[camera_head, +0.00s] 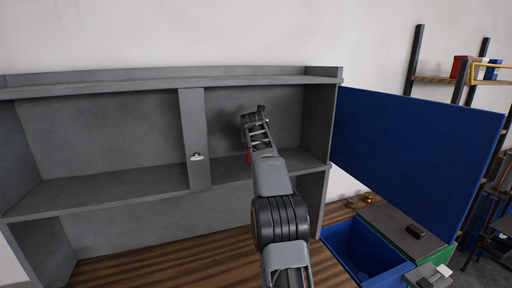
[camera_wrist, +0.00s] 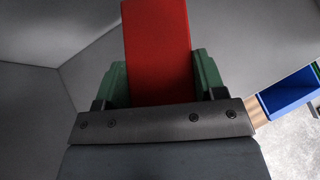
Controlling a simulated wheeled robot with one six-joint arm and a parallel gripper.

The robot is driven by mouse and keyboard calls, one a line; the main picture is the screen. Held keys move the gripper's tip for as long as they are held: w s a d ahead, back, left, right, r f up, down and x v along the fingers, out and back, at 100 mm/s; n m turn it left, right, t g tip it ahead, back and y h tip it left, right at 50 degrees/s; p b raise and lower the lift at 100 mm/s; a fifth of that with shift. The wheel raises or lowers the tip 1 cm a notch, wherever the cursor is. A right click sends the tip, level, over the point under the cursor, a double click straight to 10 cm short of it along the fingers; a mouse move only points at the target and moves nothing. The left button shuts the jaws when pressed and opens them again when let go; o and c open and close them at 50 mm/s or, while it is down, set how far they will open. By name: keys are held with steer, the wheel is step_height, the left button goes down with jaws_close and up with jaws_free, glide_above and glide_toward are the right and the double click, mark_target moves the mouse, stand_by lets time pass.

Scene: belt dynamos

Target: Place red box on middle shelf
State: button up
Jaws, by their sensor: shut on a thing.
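The red box (camera_wrist: 158,50) fills the middle of the wrist view, between the two green fingers of my gripper (camera_wrist: 160,82), which is shut on it. My gripper is inside the right compartment of the grey shelf unit, above the middle shelf (camera_head: 110,190). I cannot tell whether the box touches the shelf.
A grey upright (camera_head: 195,140) divides the compartments, with a small white piece (camera_head: 197,156) on it. A blue panel (camera_head: 415,150) stands right of the unit. A blue bin (camera_head: 365,250) is at the lower right. The left compartment is empty.

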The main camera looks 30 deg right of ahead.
steer(key=shift+w+f, duration=0.1)
steer(key=shift+f, duration=1.55)
steer(key=shift+f, duration=0.1)
steer(key=shift+f, duration=0.1)
steer(key=o, duration=1.4)
steer(key=shift+f, duration=0.1)
